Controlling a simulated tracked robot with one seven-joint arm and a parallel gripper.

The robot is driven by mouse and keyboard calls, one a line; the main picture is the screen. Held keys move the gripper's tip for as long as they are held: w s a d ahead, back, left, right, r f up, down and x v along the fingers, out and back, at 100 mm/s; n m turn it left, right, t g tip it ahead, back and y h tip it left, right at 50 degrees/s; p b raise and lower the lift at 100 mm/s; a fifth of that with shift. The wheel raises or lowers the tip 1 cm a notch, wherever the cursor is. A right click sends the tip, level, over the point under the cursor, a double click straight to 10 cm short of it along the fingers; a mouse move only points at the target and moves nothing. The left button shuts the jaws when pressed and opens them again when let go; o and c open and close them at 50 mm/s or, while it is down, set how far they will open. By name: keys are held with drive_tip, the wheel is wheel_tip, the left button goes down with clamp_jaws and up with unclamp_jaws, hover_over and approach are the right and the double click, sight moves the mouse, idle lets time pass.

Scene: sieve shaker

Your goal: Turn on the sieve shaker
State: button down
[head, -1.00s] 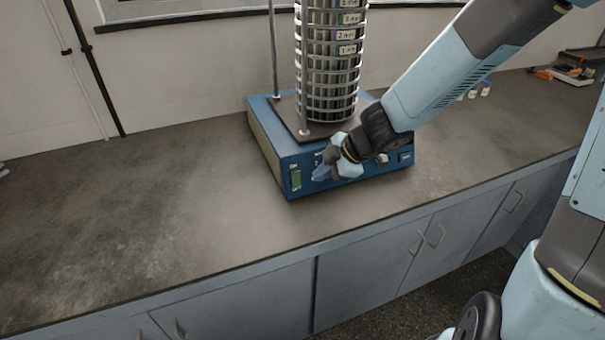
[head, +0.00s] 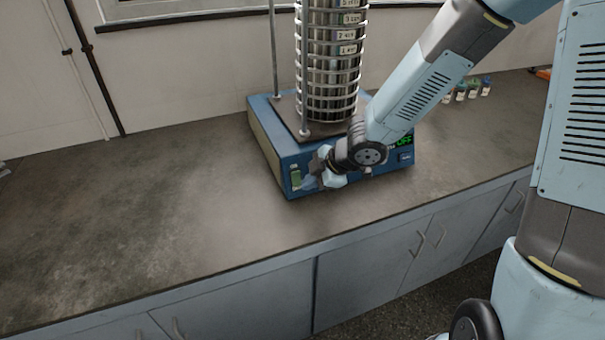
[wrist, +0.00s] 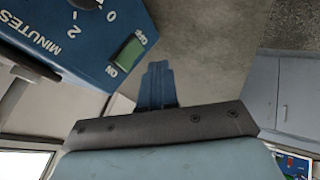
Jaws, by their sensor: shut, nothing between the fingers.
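The sieve shaker has a blue base (head: 262,140) with a tall stack of round metal sieves (head: 327,75) on it. A green rocker switch (head: 295,177) sits at the left of its front panel. In the wrist view the switch (wrist: 128,54) has ON and OFF marks; which side is pressed in I cannot tell. Beside it is a MINUTES scale (wrist: 45,38). A small green display (head: 404,140) at the panel's right appears to read OFF. My gripper (head: 309,184) is shut and empty, close in front of the panel just right of the switch. Its blue fingertips (wrist: 158,82) show apart from the switch in the wrist view.
The shaker stands on a dark worktop (head: 150,200) above blue-grey cabinets (head: 380,260). The worktop to the left is clear. Several small bottles (head: 473,90) stand behind my arm at the right. A metal rod (head: 274,50) rises beside the sieves.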

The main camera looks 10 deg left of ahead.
sight(293, 181)
drive_tip(key=shift+w+a+f, duration=0.15)
drive_tip(key=shift+w+a, duration=0.5)
drive_tip(key=shift+w, duration=0.25)
drive_tip(key=shift+w+a+f, duration=0.15)
drive_tip(key=shift+w+a, duration=0.45)
drive_tip(key=shift+w, duration=0.3)
drive_tip(key=shift+a, duration=0.1)
